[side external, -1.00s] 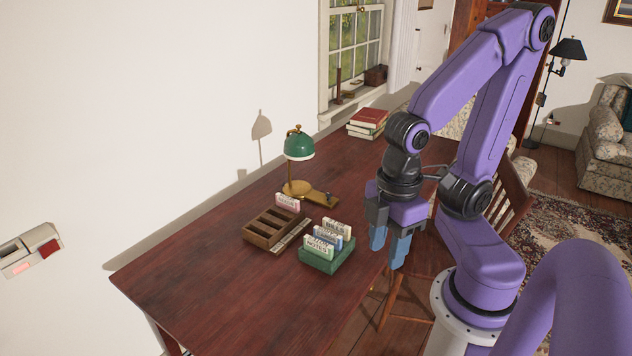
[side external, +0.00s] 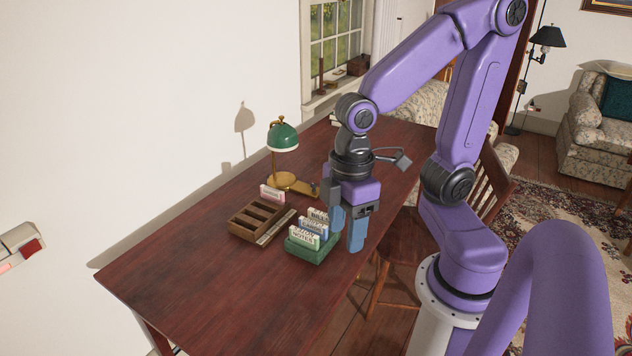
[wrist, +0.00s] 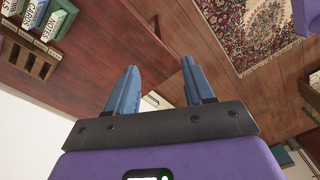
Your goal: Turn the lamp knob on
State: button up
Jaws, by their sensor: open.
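A desk lamp with a green shade (side external: 283,137) and a brass base (side external: 284,181) stands on the dark red wooden desk (side external: 190,275) near the wall. A small dark piece, perhaps the knob (side external: 314,188), shows at the right end of the brass base; its setting is too small to read. My gripper (side external: 347,234) is open and empty, with blue fingers pointing down, right of the lamp and just right of the green card box. In the wrist view the open fingers (wrist: 158,88) hold nothing, and the lamp is not in view.
A wooden chair (side external: 492,180) stands by the desk's right edge. The desk's near left is clear.

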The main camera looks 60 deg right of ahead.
jog(key=w+d+m, duration=0.1)
jog(key=w+m, duration=0.1)
jog(key=w, duration=0.8)
jog(key=w+d+f+m+y, duration=0.2)
jog(key=w+d, duration=0.6)
jog(key=w, duration=0.4)
jog(key=m+t+h, duration=0.1)
jog(key=m+t, duration=0.3)
jog(key=m, duration=0.1)
send_over(314, 184)
jog(key=s+d, duration=0.2)
jog(key=s, duration=0.5)
notch_tip(314, 184, down, 8)
jog(key=x, duration=1.7)
jog(key=shift+w+d, duration=0.2)
jog(key=shift+d, duration=0.2)
grip_shut()
